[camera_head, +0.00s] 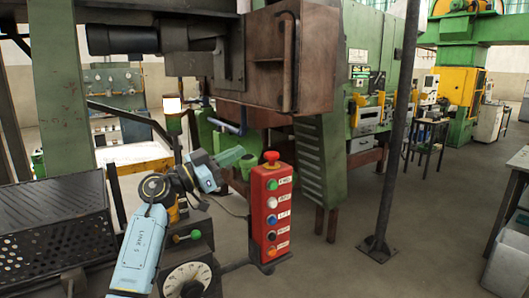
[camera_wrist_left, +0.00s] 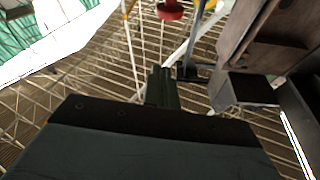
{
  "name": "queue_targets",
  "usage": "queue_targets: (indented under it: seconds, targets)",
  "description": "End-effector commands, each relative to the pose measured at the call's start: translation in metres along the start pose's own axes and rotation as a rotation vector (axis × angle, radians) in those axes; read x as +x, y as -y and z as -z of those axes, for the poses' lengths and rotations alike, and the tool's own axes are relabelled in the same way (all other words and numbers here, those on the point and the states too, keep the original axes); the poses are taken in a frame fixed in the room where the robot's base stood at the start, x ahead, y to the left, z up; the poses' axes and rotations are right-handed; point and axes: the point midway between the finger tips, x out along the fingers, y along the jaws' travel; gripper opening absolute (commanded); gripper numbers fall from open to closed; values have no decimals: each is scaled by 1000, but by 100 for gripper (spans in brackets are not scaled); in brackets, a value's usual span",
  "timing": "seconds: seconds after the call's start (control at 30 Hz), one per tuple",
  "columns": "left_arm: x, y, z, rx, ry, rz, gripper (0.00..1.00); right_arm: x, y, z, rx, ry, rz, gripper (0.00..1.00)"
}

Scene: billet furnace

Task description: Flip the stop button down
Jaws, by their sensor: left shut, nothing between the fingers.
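A red control box (camera_head: 271,215) stands upright at the middle of the head view. A red mushroom-shaped button (camera_head: 271,157), which looks like the stop button, sits on its top. Coloured buttons with white labels run down its front; the labels are too small to read surely. My left gripper (camera_head: 238,154) is just left of the red button, about level with it; I cannot tell the gap in depth. Its fingers are together and empty in the left wrist view (camera_wrist_left: 163,87). A red round thing (camera_wrist_left: 170,10) is at that view's top edge; I cannot tell whether it is the button. My right gripper is not in view.
A brown metal housing (camera_head: 292,60) hangs above and behind the red box. A black panel with a dial (camera_head: 187,279) and green knob is near my left arm. A grey post (camera_head: 395,130) stands to the right. The floor (camera_head: 345,265) right of the box is clear.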

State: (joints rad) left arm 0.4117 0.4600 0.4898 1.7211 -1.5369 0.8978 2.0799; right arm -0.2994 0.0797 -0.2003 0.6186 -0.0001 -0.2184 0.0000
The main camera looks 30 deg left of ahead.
Motion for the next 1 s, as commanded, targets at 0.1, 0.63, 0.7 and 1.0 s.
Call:
queue_targets:
  seconds: [0.1, 0.63, 0.7, 1.0]
  targets:
    - [4, 0, 0, -1, -2, 0, 0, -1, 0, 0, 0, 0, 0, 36]
    - [103, -1, 2, -3, -6, -1, 0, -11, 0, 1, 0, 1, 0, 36]
    - [97, -1, -14, -5, 0, 1, 0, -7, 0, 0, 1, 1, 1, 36]
    - [88, -1, -37, -1, -2, 0, 0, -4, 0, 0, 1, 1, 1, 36]
